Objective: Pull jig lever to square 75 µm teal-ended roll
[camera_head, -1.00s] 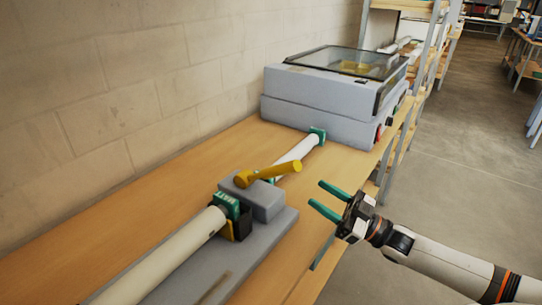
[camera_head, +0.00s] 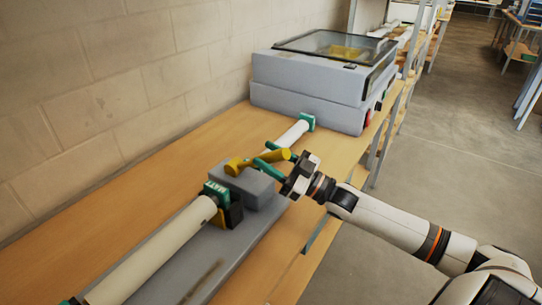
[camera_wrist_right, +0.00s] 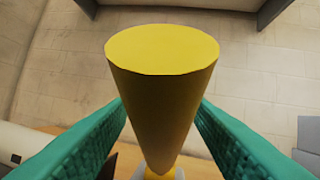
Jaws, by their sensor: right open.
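The yellow jig lever (camera_head: 258,160) sits on top of the grey jig block (camera_head: 245,185), its handle pointing right. A white roll with a teal end marked MATT (camera_head: 213,192) lies in the jig in front of the block. My right gripper (camera_head: 267,160) is at the lever's handle end with its green fingers apart. In the right wrist view the yellow handle (camera_wrist_right: 162,85) stands between the two open fingers, with a gap seen on each side near its tip. My left gripper is not in view.
Another white roll (camera_head: 290,136) with a teal end lies behind the jig. The grey laminator (camera_head: 320,85) with a clear lid stands at the table's back. A block wall (camera_head: 90,90) borders the left. Bare wooden tabletop (camera_head: 130,170) shows on the left.

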